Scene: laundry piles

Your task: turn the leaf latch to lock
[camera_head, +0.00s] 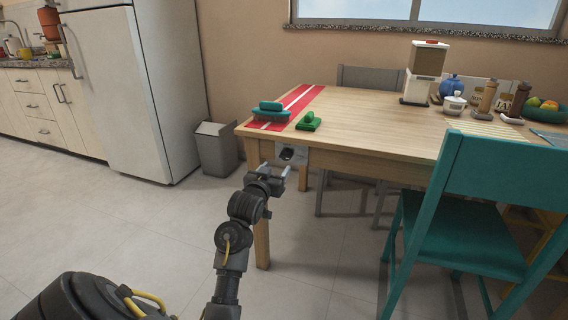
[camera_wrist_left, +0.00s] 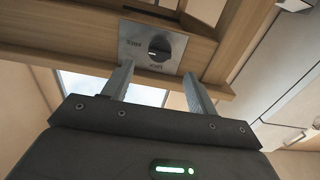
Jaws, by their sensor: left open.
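The leaf latch is a metal plate (camera_wrist_left: 130,54) with a round black knob (camera_wrist_left: 160,46) on the wooden frame under the tabletop. The knob has a pale pointer mark towards its lower left in the left wrist view. Small lettering shows at the plate's left and lower edges. In the head view the latch (camera_head: 292,154) is at the table's near left end. My left gripper (camera_head: 275,172) is open and empty just in front of it. In the left wrist view its fingers (camera_wrist_left: 157,74) are spread below the knob, apart from it. My right gripper is not in view.
The wooden table (camera_head: 370,120) bears a red striped runner (camera_head: 302,97), teal and green items at its left end, and a dispenser (camera_head: 425,70) farther back. A teal chair (camera_head: 475,190) stands at right. A grey bin (camera_head: 215,147) is left. The floor between is clear.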

